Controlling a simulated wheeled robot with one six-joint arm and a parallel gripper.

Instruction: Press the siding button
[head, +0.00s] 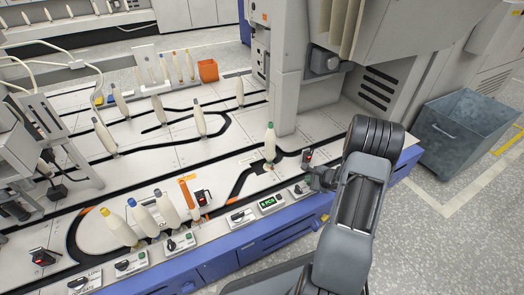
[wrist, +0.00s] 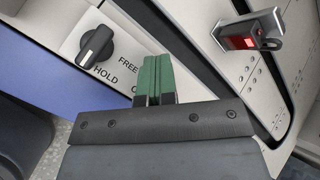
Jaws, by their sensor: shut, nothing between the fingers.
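My gripper (head: 320,179) is at the front right of the bench, over the control strip. In the wrist view its two green fingers (wrist: 153,78) are pressed together, with nothing between them. The fingertips are over a pale panel (wrist: 110,45) with a black rotary knob (wrist: 96,46) and the words HOLD and FREE. Another letter shows beside the fingers, and the rest of that panel is hidden by my gripper. I cannot read a siding label in either view. I cannot tell whether the fingers touch the panel.
A device with a red light (head: 307,157) stands close behind my gripper; it also shows in the wrist view (wrist: 250,36). A green-topped bobbin (head: 270,146) stands left of it. A grey bin (head: 465,130) stands right.

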